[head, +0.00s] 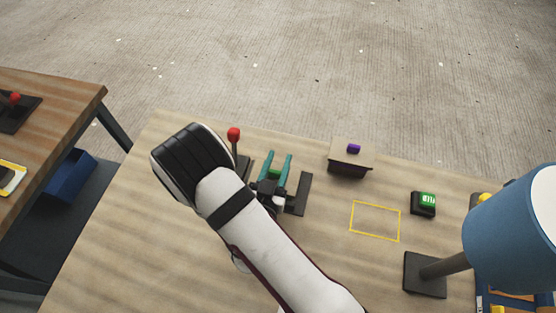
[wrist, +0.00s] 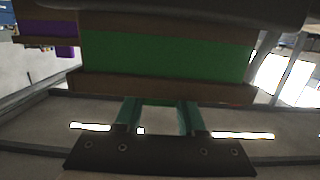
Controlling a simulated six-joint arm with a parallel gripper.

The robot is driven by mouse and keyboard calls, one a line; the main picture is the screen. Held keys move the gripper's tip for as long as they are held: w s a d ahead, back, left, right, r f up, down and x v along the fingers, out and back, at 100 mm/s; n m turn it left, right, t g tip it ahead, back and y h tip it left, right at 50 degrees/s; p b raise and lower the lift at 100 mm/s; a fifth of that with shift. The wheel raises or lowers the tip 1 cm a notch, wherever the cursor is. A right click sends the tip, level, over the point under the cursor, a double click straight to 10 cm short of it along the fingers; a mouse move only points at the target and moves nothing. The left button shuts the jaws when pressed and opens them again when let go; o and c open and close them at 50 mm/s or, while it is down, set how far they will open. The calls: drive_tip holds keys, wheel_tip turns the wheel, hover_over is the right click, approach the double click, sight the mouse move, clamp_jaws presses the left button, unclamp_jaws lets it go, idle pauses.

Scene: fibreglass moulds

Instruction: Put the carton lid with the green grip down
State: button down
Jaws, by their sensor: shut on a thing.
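In the head view, my gripper (head: 279,156) has two teal fingers over the wooden bench, left of the middle. A small green grip (head: 274,173) shows between them. My gripper is shut on the lid. My arm and the fingers hide most of the lid in the head view, and I cannot tell its height above the bench.
A yellow outlined rectangle (head: 375,238) on the bench is empty. A brown carton with a purple grip (head: 353,148) stands behind it. A red-knobbed lever (head: 233,135) is left of my gripper.

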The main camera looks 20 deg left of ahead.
drive_tip(key=c, duration=0.5)
unclamp_jaws()
drive_tip(key=shift+f, duration=0.1)
